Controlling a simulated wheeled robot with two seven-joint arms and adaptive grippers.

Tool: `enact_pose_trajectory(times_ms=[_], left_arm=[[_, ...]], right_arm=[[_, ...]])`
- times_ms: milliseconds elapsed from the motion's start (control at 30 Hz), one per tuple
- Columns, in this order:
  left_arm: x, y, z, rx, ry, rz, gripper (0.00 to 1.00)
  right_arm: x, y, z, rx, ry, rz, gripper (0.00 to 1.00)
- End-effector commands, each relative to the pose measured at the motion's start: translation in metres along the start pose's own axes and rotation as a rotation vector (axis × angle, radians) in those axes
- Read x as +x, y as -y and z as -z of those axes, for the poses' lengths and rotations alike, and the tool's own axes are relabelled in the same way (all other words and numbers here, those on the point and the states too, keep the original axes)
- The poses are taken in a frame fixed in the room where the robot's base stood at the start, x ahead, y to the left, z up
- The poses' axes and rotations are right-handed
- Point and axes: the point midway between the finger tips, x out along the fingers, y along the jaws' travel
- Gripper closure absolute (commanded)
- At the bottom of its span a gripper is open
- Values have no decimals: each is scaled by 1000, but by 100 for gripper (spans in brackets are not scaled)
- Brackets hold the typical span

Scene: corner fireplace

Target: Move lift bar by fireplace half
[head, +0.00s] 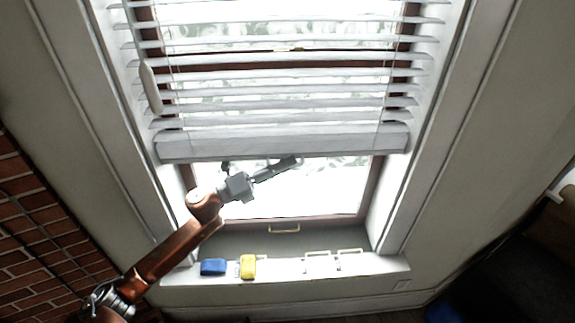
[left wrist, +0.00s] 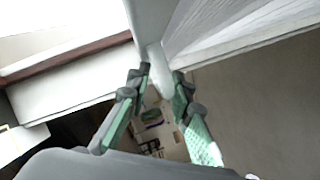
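The lift bar is the thick white bottom rail (head: 285,142) of the horizontal blind, hanging level across the window. My left gripper (head: 292,161) is just below its lower edge, right of the middle, pointing right. In the left wrist view, the two green-lined fingers (left wrist: 160,82) are apart. A white bar, apparently the rail (left wrist: 156,45), runs from the top down to the gap between the fingertips. I cannot tell whether they touch it. My right gripper is in neither view.
A brick wall (head: 25,215) stands at the left. On the sill (head: 285,269) lie a blue block (head: 213,267) and a yellow block (head: 248,267). A white wand (head: 151,88) hangs at the blind's left. Window frame sides flank the arm.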

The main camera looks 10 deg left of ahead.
Motion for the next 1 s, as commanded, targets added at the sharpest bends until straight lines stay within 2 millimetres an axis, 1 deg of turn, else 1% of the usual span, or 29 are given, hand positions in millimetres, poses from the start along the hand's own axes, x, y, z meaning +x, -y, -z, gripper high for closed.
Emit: enact_pose_trajectory(times_ms=[233,300,433,567,800,900,1000], left_arm=[[0,1,1,0,-2,2,74],[0,1,1,0,-2,2,74],[-8,0,0,-1,-1,0,74],[-30,-1,1,-1,-1,-1,74],[-80,-1,0,-2,0,-2,74],[-97,-1,0,-2,-1,-1,74],[-109,-1,0,-2,-1,1,74]], right_arm=[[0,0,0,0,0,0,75],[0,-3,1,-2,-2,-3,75],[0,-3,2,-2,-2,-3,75],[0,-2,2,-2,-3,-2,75],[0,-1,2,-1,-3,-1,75],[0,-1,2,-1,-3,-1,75],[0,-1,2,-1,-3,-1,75]])
